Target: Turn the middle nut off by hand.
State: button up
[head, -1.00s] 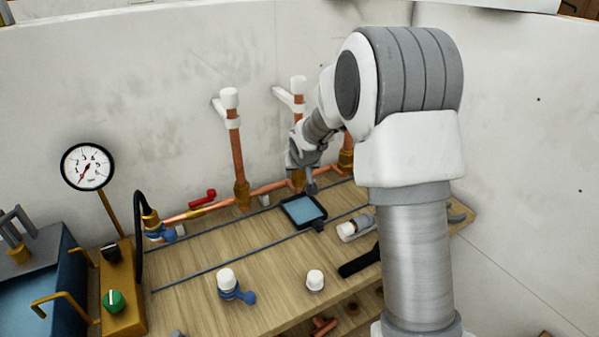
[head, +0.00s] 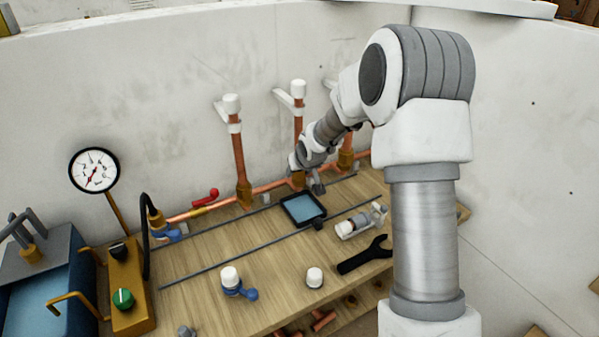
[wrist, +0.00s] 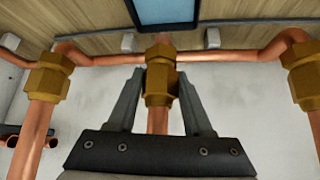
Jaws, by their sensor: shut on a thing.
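The middle nut (wrist: 159,83) is brass and sits on the middle upright copper pipe, where it meets the horizontal pipe. In the wrist view my gripper (wrist: 162,90) has a finger on each side of this nut and is shut on it. In the head view my gripper (head: 312,184) reaches down to the middle joint, and my wrist partly hides the nut (head: 298,180). The left nut (wrist: 49,76) and the right nut (wrist: 304,73) stand apart from my fingers on either side.
A dark-framed tray (head: 303,209) lies on the bench just before the middle pipe. A black wrench (head: 366,255), a white-capped valve (head: 231,279) and a white cap (head: 314,277) lie nearer. A pressure gauge (head: 93,170) stands left.

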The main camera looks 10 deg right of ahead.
jog(key=shift+n+g+y+p, duration=0.5)
jog(key=shift+n+y+p, duration=1.5)
jog(key=shift+p, duration=4.25)
jog(key=o, duration=1.1)
jog(key=shift+n+h, duration=0.4)
jog(key=shift+n, duration=0.1)
jog(key=shift+o, duration=0.2)
jog(key=p+v, duration=0.6)
jog(key=v, duration=0.4)
jog(key=shift+p, duration=0.4)
